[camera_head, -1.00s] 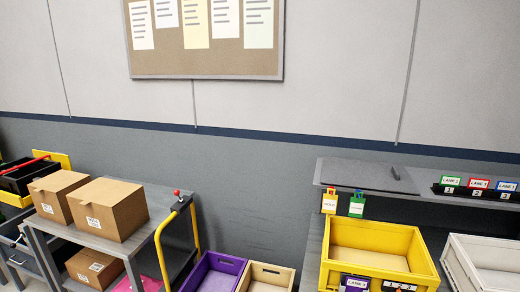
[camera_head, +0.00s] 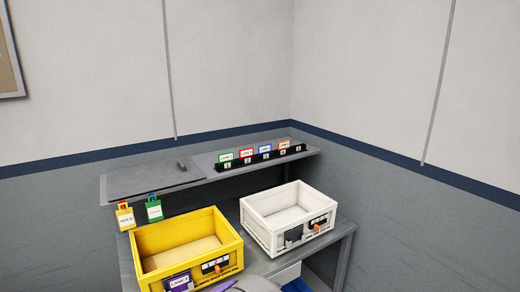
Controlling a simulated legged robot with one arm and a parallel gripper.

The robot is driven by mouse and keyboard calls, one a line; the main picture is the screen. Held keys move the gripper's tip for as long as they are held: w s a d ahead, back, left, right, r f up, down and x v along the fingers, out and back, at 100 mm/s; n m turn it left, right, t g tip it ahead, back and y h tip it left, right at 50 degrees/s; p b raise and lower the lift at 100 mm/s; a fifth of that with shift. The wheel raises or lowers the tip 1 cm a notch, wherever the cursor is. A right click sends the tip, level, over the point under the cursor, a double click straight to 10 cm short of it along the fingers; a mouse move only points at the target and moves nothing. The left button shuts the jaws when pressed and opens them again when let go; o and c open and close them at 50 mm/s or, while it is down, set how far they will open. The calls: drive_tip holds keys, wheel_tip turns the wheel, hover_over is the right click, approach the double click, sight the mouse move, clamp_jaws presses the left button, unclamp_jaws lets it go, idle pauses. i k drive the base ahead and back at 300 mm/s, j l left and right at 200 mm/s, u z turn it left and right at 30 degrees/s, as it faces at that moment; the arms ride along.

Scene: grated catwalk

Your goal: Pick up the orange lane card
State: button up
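The orange lane card (camera_head: 284,145) stands upright in a black slotted rack (camera_head: 290,153) on the grey shelf, towards the rack's right end. To its left in the same rack stand a blue card (camera_head: 265,150), a red card (camera_head: 246,154) and a green card (camera_head: 226,157). The rack's slots carry small number labels, and the rightmost slot shows no card. My gripper is not in view. A rounded grey shape at the bottom edge may be part of my arm.
Below the shelf, a yellow crate (camera_head: 222,248) and a white crate (camera_head: 262,229) stand on a grey bench (camera_head: 340,232). A yellow HOLD tag (camera_head: 125,217) and a green tag (camera_head: 154,209) hang at the shelf's left. A dark flat panel (camera_head: 150,177) lies on the shelf.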

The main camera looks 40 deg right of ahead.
sight(286, 145)
drive_tip(key=z, duration=1.6)
drive_tip(key=i+l+u, duration=0.1)
drive_tip(key=i, duration=0.25)
drive_tip(key=i+l+u, duration=0.1)
drive_tip(key=i+l, duration=0.2)
